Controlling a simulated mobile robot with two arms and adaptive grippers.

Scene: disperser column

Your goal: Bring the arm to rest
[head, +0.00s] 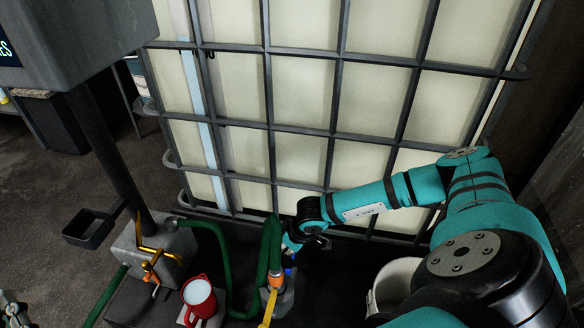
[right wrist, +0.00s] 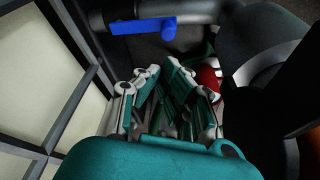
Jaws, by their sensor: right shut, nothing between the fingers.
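My right arm, teal with black joints, comes in from the right in the head view and reaches across the front of the caged tank. Its gripper (head: 290,243) is small there and partly hidden by its own wrist, near the green hose and the orange fitting. In the right wrist view the fingers of the right gripper (right wrist: 165,90) are drawn together with nothing held between them. A small part of my left gripper (head: 12,312) shows at the bottom left corner of the head view; its fingertips are cut off.
The caged white tank (head: 300,90) fills the back. A blue valve handle (right wrist: 142,26) on a grey pipe lies close to the right gripper. A red jug (head: 199,298) of white liquid, a brass tap (head: 150,268), a green hose (head: 213,240) and a white bucket (head: 396,280) stand below.

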